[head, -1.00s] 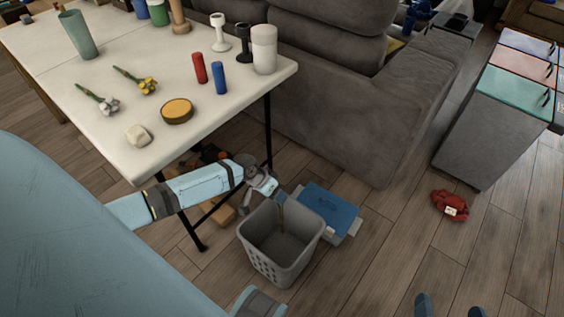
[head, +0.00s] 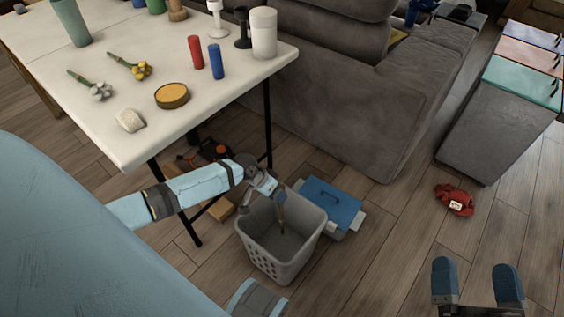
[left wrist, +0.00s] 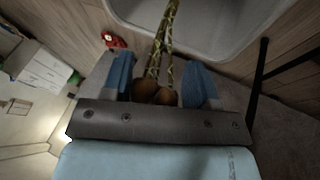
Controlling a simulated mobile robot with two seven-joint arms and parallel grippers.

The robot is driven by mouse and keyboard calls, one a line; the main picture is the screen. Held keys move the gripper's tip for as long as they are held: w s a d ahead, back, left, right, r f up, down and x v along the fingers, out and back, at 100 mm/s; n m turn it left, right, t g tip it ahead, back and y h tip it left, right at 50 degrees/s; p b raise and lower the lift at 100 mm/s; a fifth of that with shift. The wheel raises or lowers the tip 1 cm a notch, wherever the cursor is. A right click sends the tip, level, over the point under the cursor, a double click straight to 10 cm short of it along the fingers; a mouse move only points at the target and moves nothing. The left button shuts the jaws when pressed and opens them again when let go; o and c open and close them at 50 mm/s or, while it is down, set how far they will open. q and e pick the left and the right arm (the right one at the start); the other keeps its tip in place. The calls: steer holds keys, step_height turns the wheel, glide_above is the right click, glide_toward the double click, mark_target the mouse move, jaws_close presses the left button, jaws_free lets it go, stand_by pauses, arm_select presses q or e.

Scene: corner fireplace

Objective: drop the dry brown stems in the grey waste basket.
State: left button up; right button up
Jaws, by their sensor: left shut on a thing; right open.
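The grey waste basket (head: 290,262) stands upright on the floor beside the table, and its pale opening also shows in the left wrist view (left wrist: 215,30). My left gripper (head: 274,192) is over the basket's back rim, shut on the dry stems (left wrist: 163,38). In the left wrist view they are thin, mottled yellow-brown stems with round brown ends between the blue fingers. They point toward the basket opening. In the head view the stems are small and partly hidden by the gripper. My right gripper (head: 477,285) is open and empty, low at the right.
The white table (head: 60,115) holds two flowers (head: 140,70), a round yellow-topped tin (head: 172,95), candles (head: 217,60) and holders. A blue-lidded box (head: 330,203) sits right behind the basket. A red item (head: 455,198) lies on open floor. The grey sofa (head: 340,110) stands behind.

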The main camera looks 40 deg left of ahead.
arm_select(q)
steer(key=o, duration=1.2)
steer(key=shift+r, duration=0.1)
arm_select(e)
steer(key=shift+r, duration=0.1)
arm_select(q)
steer(key=shift+s+a+r+p, duration=0.1)
steer(key=shift+r+p, duration=0.15)
steer(key=shift+p, duration=0.15)
steer(key=p+v, duration=1.2)
steer(key=v, duration=0.1)
arm_select(e)
steer(key=s+d+f+g+h, duration=0.2)
steer(key=d+f+g+h, duration=0.3)
steer(key=f, duration=0.6)
steer(key=shift+s+d+f+g+h, duration=0.25)
steer(key=shift+d+g, duration=0.35)
steer(key=shift+g, duration=0.3)
